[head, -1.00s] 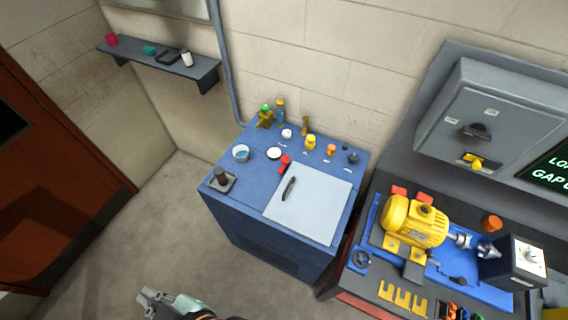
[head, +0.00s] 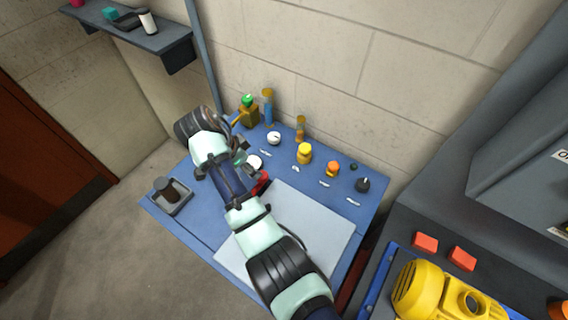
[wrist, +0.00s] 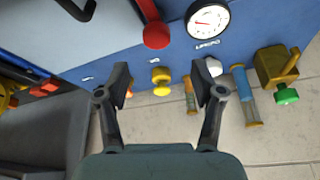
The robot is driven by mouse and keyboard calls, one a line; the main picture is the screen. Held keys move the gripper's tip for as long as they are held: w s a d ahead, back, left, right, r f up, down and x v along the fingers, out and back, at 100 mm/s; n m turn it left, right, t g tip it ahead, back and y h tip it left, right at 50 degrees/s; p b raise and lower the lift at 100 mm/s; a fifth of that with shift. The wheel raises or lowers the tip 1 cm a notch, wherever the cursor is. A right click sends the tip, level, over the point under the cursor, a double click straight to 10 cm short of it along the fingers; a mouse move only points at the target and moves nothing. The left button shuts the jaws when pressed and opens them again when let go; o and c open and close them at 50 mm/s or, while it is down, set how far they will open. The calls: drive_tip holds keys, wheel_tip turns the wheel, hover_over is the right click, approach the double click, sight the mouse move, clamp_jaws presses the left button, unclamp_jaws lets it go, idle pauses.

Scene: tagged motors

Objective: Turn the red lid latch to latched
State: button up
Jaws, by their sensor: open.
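The red lid latch shows at the top of the wrist view (wrist: 156,34) as a red arm with a rounded end, partly cut off by the frame edge. In the head view the latch (head: 263,182) is a small red patch beside the pale lid (head: 310,222), largely covered by my arm. My gripper (wrist: 159,80) is open and empty. Its two fingers stand apart, below the latch in the wrist picture and not touching it. In the head view my arm reaches over the blue cabinet and hides most of the latch area.
A white dial gauge (wrist: 208,20) sits right beside the latch. A yellow knob (wrist: 161,82) shows between the fingers. A brass valve with a green knob (head: 248,108), glass cylinders and an orange knob (head: 333,169) line the cabinet's back. A black lid handle (wrist: 78,8) is nearby.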

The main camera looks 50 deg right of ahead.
sight(258, 183)
drive_tip(key=x, duration=0.8)
drive_tip(key=shift+s+a+b, duration=0.1)
drive_tip(key=shift+s+b, duration=0.15)
drive_tip(key=shift+b, duration=0.1)
drive_tip(key=c, duration=1.1)
drive_tip(key=shift+c, duration=0.2)
